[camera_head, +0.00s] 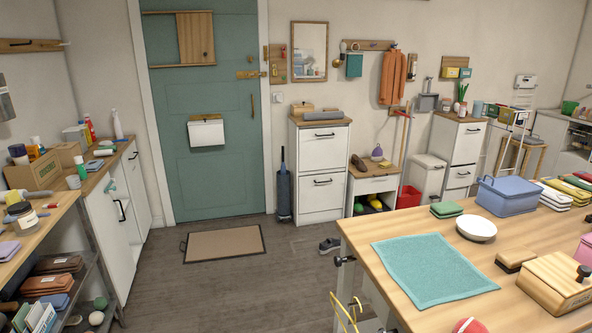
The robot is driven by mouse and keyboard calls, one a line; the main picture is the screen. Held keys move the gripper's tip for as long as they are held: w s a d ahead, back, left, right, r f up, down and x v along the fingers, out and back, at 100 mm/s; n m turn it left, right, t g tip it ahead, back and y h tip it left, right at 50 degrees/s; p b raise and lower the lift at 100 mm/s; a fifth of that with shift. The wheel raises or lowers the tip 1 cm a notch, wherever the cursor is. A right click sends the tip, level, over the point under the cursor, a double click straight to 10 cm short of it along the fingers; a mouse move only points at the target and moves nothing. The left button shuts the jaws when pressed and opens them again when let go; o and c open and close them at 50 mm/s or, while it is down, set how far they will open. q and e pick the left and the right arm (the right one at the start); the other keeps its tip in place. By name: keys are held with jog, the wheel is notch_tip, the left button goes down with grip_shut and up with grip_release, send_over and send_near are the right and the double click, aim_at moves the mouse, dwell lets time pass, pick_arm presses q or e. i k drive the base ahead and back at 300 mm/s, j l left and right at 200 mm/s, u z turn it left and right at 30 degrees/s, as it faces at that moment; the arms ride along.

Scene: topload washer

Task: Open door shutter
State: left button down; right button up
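The teal door (170,120) stands shut in its white frame on the back wall. Below hang a white box with a wooden top (206,132) and, at the right edge, a brass latch (250,75) and a vertical handle (252,104). Neither gripper is in view.
A brown doormat (224,244) lies before the door. A cluttered counter (110,165) and shelves line the left; a wooden table (400,300) with a teal cloth (433,268) fills the right front. White drawers (322,170) stand right of the door. The middle floor is open.

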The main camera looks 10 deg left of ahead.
aim_at(195, 31)
jog(key=i+j+u, duration=0.25)
jog(key=i+u, duration=0.15)
jog(key=i, duration=0.25)
jog(key=i+u, duration=0.4)
jog(key=i, duration=0.25)
jog(key=i+l+u, duration=0.15)
jog(key=i+u, duration=0.25)
jog(key=i, duration=0.25)
jog(key=i+z, duration=0.15)
jog(key=i, duration=0.35)
jog(key=i+z, duration=0.15)
jog(key=i, duration=0.4)
jog(key=i+j+z, duration=0.15)
jog(key=i, duration=0.35)
jog(key=i+j+z, duration=0.15)
jog(key=i, duration=0.35)
